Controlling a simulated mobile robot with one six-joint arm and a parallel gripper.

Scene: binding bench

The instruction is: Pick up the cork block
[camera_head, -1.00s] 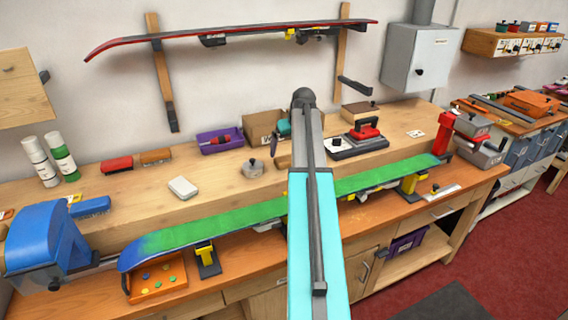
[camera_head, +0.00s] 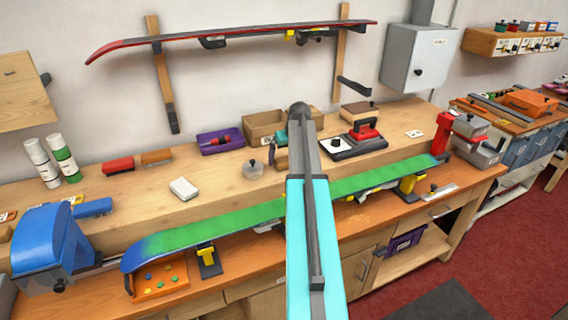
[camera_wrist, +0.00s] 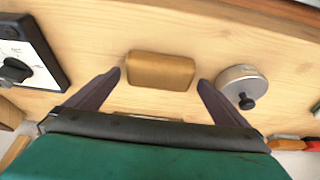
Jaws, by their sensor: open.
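The cork block (camera_wrist: 161,70) is a tan, rounded rectangular block lying on the light wooden bench top. In the wrist view it sits between and just beyond the fingers of my gripper (camera_wrist: 160,82). The fingers are spread, one on either side, with visible gaps, and appear not to touch it. In the head view my own arm covers the block and most of my gripper.
A round metal puck with a black knob (camera_wrist: 242,84) stands close beside the right finger in the wrist view. A white-and-black plate with a knob (camera_wrist: 28,60) lies to the left. The green ski (camera_head: 230,223) runs along the bench front.

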